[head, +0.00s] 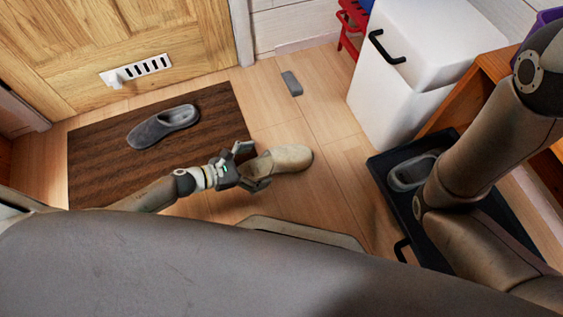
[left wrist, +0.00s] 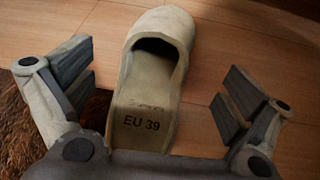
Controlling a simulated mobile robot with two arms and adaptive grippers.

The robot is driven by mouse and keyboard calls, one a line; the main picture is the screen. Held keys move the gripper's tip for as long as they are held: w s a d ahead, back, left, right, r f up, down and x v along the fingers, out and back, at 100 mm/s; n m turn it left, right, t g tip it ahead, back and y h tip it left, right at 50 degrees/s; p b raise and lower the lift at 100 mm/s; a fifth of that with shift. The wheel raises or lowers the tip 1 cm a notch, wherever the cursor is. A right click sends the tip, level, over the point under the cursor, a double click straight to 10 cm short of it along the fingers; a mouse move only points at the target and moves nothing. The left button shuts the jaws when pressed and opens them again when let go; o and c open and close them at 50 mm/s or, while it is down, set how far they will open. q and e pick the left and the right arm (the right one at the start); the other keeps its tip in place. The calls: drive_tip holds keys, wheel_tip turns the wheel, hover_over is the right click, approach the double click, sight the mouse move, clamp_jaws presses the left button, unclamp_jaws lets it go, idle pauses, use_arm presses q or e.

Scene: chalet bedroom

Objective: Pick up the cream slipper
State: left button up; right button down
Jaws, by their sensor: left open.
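The cream slipper (head: 287,158) lies on the wooden floor beside the right edge of the brown mat, its closed toe pointing right in the head view. My left gripper (head: 252,165) is open at its heel end. In the left wrist view the slipper (left wrist: 160,32) lies between the spread fingers of the left gripper (left wrist: 152,90), its toe pointing away and "EU 39" on the insole. Both fingers look apart from its sides. My right arm comes in from the right in the head view, but its gripper is out of sight.
A grey slipper (head: 163,125) lies on the brown mat (head: 95,160) before the wooden door (head: 130,40). Another grey slipper (head: 411,172) sits in a black tray (head: 385,172) at the right. A white cabinet (head: 400,95) stands behind it. A small grey object (head: 292,83) lies on open floor.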

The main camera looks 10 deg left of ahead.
sight(270, 163)
use_arm(q)
drive_tip(key=b+x, duration=0.1)
drive_tip(key=x, duration=0.1)
drive_tip(key=f+b+x, duration=0.1)
drive_tip(key=b+x, duration=0.1)
drive_tip(key=shift+w+d+f, duration=0.15)
drive_tip(key=shift+w+d, duration=0.15)
drive_tip(key=shift+d, duration=0.1)
drive_tip(key=c, duration=1.2)
drive_tip(key=shift+o, duration=0.2)
